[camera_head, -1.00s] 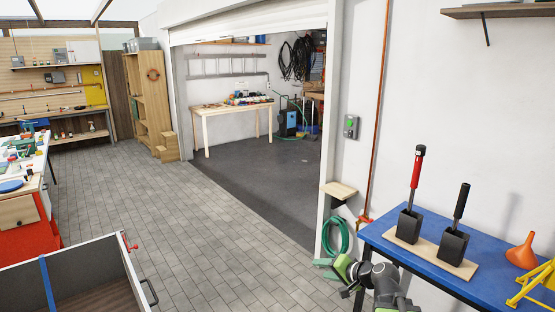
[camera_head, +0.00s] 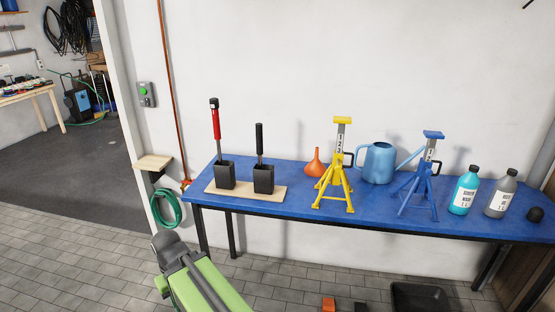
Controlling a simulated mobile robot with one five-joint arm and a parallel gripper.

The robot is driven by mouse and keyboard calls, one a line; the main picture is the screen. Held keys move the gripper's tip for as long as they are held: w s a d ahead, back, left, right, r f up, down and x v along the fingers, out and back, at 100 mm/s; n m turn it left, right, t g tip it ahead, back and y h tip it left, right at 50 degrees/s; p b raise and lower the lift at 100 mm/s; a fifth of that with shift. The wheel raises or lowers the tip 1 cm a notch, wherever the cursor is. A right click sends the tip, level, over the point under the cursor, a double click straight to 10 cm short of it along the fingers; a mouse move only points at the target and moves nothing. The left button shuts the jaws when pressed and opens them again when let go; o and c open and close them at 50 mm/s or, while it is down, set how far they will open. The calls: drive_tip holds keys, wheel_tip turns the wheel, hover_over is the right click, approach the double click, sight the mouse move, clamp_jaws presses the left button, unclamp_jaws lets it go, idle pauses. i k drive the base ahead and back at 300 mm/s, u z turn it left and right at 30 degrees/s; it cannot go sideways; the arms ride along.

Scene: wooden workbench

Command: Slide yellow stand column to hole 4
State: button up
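The yellow stand (camera_head: 333,188) stands upright on the blue workbench (camera_head: 285,203), between the orange funnel and the blue watering can. Its legs are splayed. Its grey column (camera_head: 340,140) rises from the yellow base with a yellow saddle on top, and the numbers 1, 2 and 3 show down its face. No 4 can be made out. A dark handle sits at the column's right side. My green and grey arm shows at the lower left, in front of the bench and well apart from the stand. I cannot make out my gripper's fingers.
Two black holders (camera_head: 263,180) with upright tools stand on a wooden board at the left. An orange funnel (camera_head: 316,165), blue watering can (camera_head: 378,163), blue stand (camera_head: 418,187) and bottles (camera_head: 464,192) share the bench. Paved floor (camera_head: 100,255) lies open at the left.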

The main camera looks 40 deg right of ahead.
sight(342, 120)
drive_tip(key=z, duration=1.65)
